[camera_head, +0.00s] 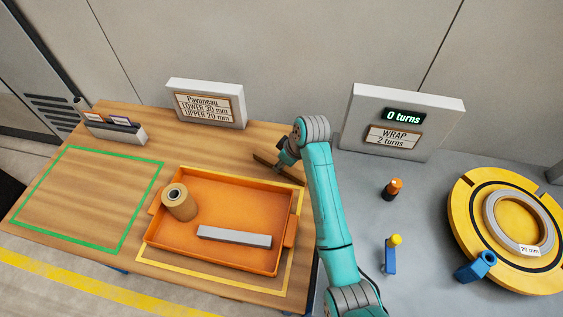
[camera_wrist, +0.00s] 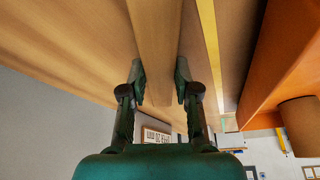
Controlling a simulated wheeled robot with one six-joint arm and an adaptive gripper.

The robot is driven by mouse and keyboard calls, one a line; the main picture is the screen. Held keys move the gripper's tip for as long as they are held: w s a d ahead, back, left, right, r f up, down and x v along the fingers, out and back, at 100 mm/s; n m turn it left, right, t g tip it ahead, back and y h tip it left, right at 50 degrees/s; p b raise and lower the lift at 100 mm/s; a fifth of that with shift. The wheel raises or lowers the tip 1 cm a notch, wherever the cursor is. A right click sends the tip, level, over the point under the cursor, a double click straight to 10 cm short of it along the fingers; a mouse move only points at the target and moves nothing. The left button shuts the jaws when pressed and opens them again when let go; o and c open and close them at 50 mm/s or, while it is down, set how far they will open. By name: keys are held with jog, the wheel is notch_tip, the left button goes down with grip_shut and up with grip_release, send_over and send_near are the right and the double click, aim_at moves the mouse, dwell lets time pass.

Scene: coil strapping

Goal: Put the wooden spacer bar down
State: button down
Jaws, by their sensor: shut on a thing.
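The wooden spacer bar (camera_wrist: 155,45) is a light brown strip between the two fingers of my gripper (camera_wrist: 160,85) in the wrist view. The fingers are shut on it, one at each side. In the head view my gripper (camera_head: 284,166) is over the back right part of the wooden table, behind the orange tray. A dark brown strip shows there beside the gripper, partly hidden by my arm. I cannot tell whether the bar touches the tabletop.
The orange tray (camera_head: 214,258) holds a brown roll (camera_head: 179,203) and a grey bar (camera_head: 234,237). A green-outlined area (camera_head: 85,195) at left is empty. A sign (camera_head: 206,104) stands behind. A yellow turntable (camera_head: 466,222) with a grey coil (camera_head: 492,226) is at right.

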jog(key=c, duration=0.8)
grip_release()
jog(key=shift+f, duration=0.1)
jog(key=shift+c, duration=0.2)
jog(key=v, duration=1.2)
jog(key=shift+d, duration=0.1)
